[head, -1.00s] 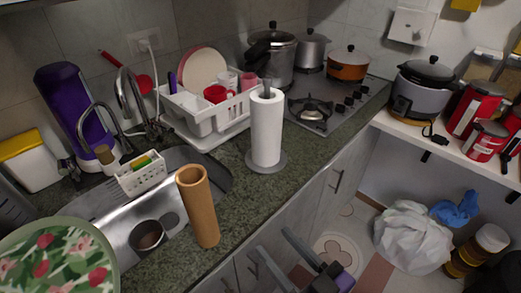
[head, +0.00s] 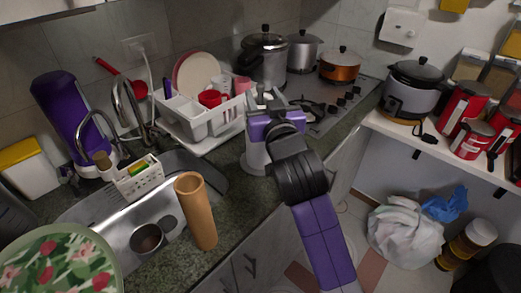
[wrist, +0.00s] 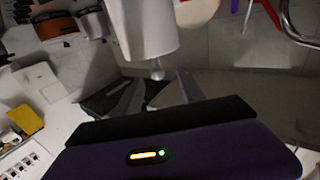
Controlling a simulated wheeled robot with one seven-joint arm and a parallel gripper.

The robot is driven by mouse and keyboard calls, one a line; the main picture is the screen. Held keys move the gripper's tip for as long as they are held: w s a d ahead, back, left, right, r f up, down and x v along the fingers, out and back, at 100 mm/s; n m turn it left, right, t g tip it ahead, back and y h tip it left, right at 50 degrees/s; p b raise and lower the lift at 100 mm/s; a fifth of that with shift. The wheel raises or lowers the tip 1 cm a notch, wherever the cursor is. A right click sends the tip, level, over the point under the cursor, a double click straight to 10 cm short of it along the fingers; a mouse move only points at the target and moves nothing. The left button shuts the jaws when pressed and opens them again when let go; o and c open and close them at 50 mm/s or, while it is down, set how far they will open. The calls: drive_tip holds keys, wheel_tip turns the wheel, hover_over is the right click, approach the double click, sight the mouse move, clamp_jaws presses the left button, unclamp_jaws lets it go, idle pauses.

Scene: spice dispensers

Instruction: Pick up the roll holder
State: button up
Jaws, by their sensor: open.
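The roll holder (head: 255,157) with its white paper roll stands upright on the counter between the sink and the stove. My gripper (head: 264,98) is at its top and hides much of it in the head view. In the wrist view, the white roll and the holder's pale top knob (wrist: 157,72) show just beyond the fingertips. My gripper (wrist: 160,84) is open, with one finger on each side of the knob. I cannot tell whether either finger touches it.
A brown tube (head: 196,212) stands by the sink (head: 120,222). A white dish rack (head: 200,125) is behind the roll holder to the left. Pots and the stove (head: 330,108) are behind to the right. A white shelf (head: 440,150) stands at right.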

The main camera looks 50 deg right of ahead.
sight(259, 83)
drive_tip(key=shift+w+d+f, duration=0.1)
drive_tip(key=shift+d+f, duration=0.05)
drive_tip(key=shift+d, duration=0.1)
drive_tip(key=shift+w+d, duration=0.2)
drive_tip(key=shift+w, duration=0.05)
drive_tip(key=p+x, duration=0.2)
drive_tip(key=x, duration=0.4)
drive_tip(key=shift+w+d, duration=0.25)
drive_tip(key=shift+w, duration=0.1)
clamp_jaws()
